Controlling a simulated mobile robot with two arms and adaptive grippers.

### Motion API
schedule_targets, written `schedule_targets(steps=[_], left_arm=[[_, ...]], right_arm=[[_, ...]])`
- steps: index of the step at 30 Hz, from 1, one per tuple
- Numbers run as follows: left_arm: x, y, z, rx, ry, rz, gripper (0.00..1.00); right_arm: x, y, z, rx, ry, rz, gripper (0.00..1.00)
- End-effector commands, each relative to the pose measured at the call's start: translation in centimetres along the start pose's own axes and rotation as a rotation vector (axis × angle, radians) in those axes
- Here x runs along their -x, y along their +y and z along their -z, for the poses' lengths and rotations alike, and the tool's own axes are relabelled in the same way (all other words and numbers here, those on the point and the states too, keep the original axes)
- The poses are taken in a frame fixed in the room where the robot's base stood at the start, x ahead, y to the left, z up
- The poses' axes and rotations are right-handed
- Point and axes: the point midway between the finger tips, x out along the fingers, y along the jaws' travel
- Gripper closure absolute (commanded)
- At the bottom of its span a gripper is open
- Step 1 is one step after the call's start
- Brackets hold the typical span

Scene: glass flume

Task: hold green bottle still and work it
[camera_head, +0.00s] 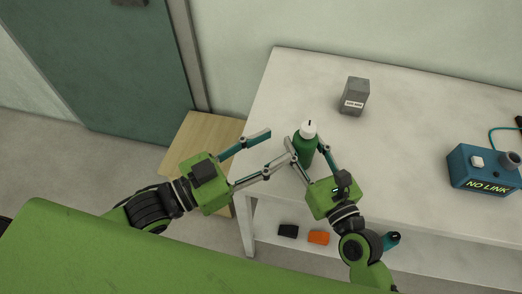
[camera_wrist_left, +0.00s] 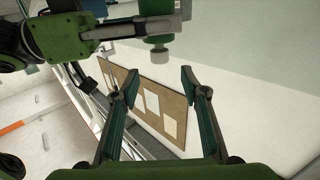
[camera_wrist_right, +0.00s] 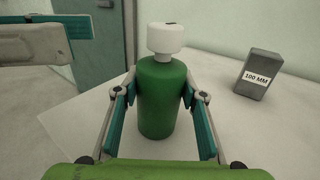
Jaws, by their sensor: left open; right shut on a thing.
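The green bottle (camera_head: 304,150) with a white cap (camera_head: 309,128) stands upright near the left end of the white table. My right gripper (camera_head: 308,158) is shut around the bottle's body; the right wrist view shows the green body (camera_wrist_right: 162,100) between its two fingers, the white cap (camera_wrist_right: 166,40) clear above them. My left gripper (camera_head: 278,147) is open and empty, just left of the bottle, its fingers pointing toward it. In the left wrist view the bottle's white cap (camera_wrist_left: 157,41) shows beyond the open fingers (camera_wrist_left: 153,82), apart from them.
A grey block marked 100 MM (camera_head: 354,97) stands behind the bottle to the right. A blue box reading NO LINK (camera_head: 484,170) sits at the right. A wooden stand (camera_head: 200,140) is left of the table. Black (camera_head: 288,231) and orange (camera_head: 318,237) items lie on the lower shelf.

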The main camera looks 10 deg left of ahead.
Motion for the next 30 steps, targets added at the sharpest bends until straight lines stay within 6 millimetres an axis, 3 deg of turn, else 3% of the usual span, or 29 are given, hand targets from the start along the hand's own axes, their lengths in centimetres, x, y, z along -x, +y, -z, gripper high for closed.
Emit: schedule_targets(steps=[6, 20, 21, 22, 23, 30], left_arm=[[1.5, 0.0, 0.0, 0.000, 0.000, 0.000, 0.59], [1.7, 0.0, 0.1, 0.000, 0.001, -0.001, 0.59], [1.7, 0.0, 0.0, 0.000, 0.001, -0.001, 0.59], [1.7, 0.0, 0.0, 0.000, 0.001, -0.001, 0.59], [1.7, 0.0, 0.0, 0.000, 0.001, -0.001, 0.59], [1.7, 0.0, 0.1, 0.000, 0.001, -0.001, 0.59]], right_arm=[[0.0, 0.0, 0.1, 0.000, 0.003, 0.000, 0.87], [0.0, 0.0, 0.1, 0.001, 0.002, 0.000, 0.87], [0.0, 0.0, 0.1, 0.001, 0.002, 0.000, 0.54], [0.0, 0.0, 0.1, 0.001, 0.002, 0.000, 0.46], [0.0, 0.0, 0.1, 0.001, 0.002, 0.000, 0.42], [0.0, 0.0, 0.0, 0.000, 0.001, 0.000, 0.42]])
